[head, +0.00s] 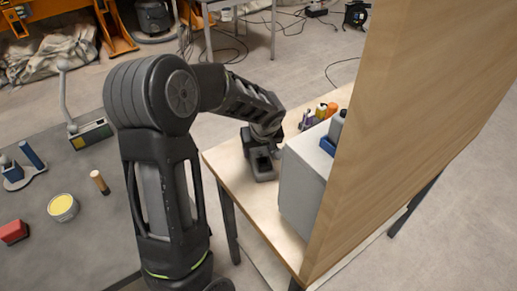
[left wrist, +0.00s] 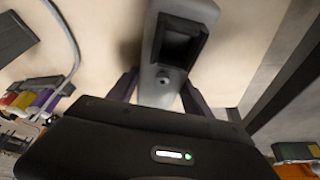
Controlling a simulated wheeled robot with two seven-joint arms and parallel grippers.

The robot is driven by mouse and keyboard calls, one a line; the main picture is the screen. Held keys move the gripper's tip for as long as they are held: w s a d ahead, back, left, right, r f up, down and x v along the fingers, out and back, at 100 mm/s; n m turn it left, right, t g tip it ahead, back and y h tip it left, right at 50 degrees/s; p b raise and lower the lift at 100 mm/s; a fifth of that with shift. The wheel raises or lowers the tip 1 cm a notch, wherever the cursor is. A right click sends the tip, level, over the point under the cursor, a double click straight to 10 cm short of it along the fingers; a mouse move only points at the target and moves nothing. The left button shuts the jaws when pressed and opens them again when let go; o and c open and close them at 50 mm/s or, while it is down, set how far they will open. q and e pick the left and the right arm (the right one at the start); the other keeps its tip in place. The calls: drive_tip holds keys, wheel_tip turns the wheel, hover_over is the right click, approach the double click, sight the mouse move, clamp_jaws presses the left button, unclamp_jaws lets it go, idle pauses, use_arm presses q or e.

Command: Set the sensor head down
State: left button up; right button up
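The sensor head (head: 263,167) is a dark grey block at the left part of the light wooden table (head: 222,163). In the left wrist view the sensor head (left wrist: 163,85) shows a dark rectangular recess and a small round hole. My left gripper (left wrist: 160,92) has one dark finger on each side of it, close against its sides. My left gripper (head: 258,143) is above the table top in the head view. I cannot tell whether the sensor head's underside touches the table. My right gripper is in neither view.
A light grey box (head: 300,187) stands just right of the sensor head, beside a tall wooden panel (head: 415,110). Small coloured items (head: 320,112) sit behind. At left, a dark surface (head: 95,235) holds a yellow-topped tin (head: 62,207) and a red block (head: 13,232).

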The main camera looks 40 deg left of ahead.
use_arm(q)
drive_tip(key=o, duration=0.3)
drive_tip(key=shift+o, duration=0.2)
drive_tip(key=shift+r, duration=0.1)
drive_tip(key=b+v, duration=0.1)
drive_tip(key=v, duration=1.1)
